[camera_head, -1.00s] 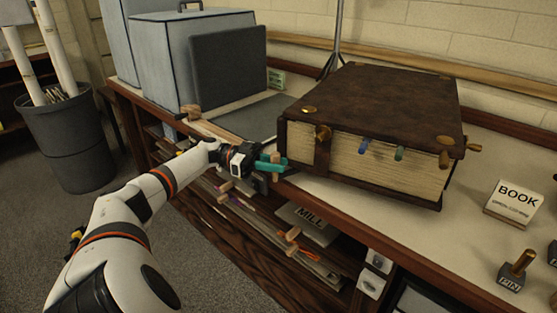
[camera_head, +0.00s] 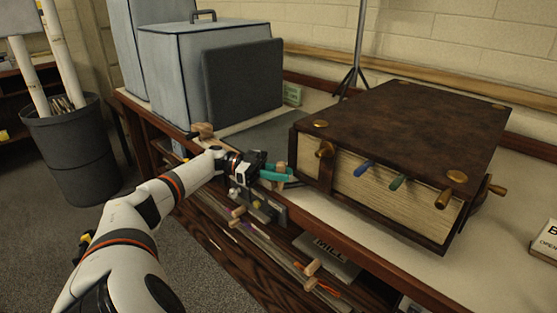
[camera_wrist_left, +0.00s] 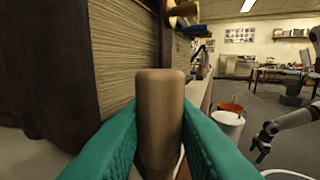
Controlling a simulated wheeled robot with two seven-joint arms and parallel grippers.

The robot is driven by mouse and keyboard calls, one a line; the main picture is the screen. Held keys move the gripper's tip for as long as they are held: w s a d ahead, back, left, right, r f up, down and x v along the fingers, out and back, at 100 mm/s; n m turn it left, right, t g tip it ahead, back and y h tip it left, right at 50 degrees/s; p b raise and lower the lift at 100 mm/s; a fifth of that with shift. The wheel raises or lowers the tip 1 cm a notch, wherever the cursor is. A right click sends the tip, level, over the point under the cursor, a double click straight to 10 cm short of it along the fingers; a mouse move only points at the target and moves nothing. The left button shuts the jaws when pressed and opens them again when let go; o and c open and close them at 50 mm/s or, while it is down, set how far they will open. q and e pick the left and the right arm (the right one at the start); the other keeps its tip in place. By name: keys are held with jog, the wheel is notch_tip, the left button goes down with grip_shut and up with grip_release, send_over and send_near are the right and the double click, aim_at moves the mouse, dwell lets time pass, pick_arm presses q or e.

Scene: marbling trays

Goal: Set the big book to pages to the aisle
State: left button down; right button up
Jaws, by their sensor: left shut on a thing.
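The big book (camera_head: 400,120) is a thick brown leather-bound volume lying flat on the counter. Its cream page side (camera_head: 375,195) faces the front edge of the counter and my side, slightly askew to that edge. Brass, blue and green pegs stick out of that side. My left gripper (camera_head: 278,174), with teal fingers, is shut on a wooden peg (camera_wrist_left: 160,115) beside the book's near left corner; the book also shows in the left wrist view (camera_wrist_left: 45,60). What the peg's lower end joins is hidden. My right gripper (camera_wrist_left: 264,145) seems to hang low over the aisle, small and dark.
Pale blue boxes (camera_head: 165,80) and a dark panel (camera_head: 240,85) stand left of the book. A tripod stand (camera_head: 357,60) is behind it. A partly cropped sign (camera_head: 545,240) lies at right. Shelves with wooden handles and a MILL plate (camera_head: 325,252) are below the counter edge.

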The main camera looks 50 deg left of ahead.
pick_arm(q)
jog(key=shift+w+a+r, duration=0.15)
jog(key=shift+a+r, duration=0.1)
jog(key=shift+r, duration=0.15)
jog(key=c, duration=1.5)
grip_release()
jog(key=shift+c, duration=0.2)
jog(key=shift+o, duration=1.4)
jog(key=shift+w+f, duration=0.1)
jog(key=shift+w, duration=0.1)
jog(key=shift+w+f, duration=0.1)
jog(key=shift+f, duration=0.05)
jog(key=shift+d, duration=0.1)
jog(key=shift+s+f, duration=0.1)
jog(key=shift+s, duration=0.1)
